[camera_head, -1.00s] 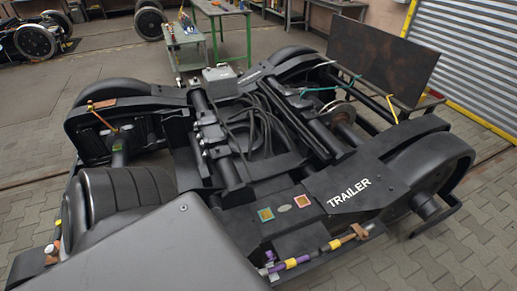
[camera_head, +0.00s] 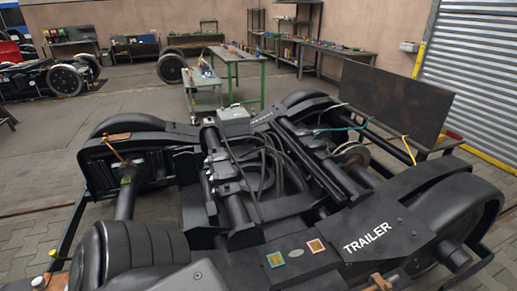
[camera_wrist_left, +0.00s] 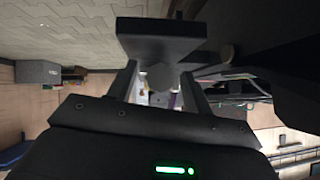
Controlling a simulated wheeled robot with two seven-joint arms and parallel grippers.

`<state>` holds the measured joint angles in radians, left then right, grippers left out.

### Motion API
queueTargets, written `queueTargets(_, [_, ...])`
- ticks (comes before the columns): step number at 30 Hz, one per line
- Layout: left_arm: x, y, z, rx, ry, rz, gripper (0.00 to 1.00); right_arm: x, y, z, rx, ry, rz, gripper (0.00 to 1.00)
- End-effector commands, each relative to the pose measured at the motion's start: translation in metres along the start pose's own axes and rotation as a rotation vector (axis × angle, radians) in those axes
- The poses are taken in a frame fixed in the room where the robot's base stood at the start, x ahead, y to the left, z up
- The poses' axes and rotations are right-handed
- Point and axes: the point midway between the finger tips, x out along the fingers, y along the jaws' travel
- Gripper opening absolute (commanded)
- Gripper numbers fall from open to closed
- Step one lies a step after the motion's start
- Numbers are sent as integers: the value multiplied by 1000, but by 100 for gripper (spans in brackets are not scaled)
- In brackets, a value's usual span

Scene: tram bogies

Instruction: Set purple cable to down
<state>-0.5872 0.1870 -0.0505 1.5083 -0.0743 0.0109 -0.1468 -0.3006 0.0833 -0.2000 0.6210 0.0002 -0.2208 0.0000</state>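The purple cable is not visible in the head view. In the left wrist view a small purple patch (camera_wrist_left: 178,101) shows in the gap between the fingers; I cannot tell whether it is the cable. My left gripper (camera_wrist_left: 158,82) shows in the left wrist view with its two fingers apart. A grey, many-sided shape sits between them, below a dark block (camera_wrist_left: 160,35); I cannot tell whether the fingers touch it. The black bogie (camera_head: 390,215) marked TRAILER fills the head view's lower half.
Dark cables (camera_head: 262,165) lie over the bogie's middle beside a grey box (camera_head: 233,121). A brown panel (camera_head: 394,99) stands behind it at right. A green-framed table (camera_head: 233,54) and a wheelset (camera_head: 170,68) stand farther back. Paved floor lies open at the left.

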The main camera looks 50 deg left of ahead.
Motion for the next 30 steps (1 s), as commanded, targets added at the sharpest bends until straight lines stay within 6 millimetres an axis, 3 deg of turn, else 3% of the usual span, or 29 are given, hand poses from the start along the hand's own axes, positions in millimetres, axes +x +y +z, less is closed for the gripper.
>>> queueTargets(10, [-9,0,2,0,-4,1,50,-1,0,-1,0,1,0,53])
queueTargets(22, [-84,0,1,1,-3,2,50,-3,-5,-2,2,3,-6,53])
queueTargets(30, [-107,0,0,0,-1,0,50,-3,-6,-2,3,3,-7,53])
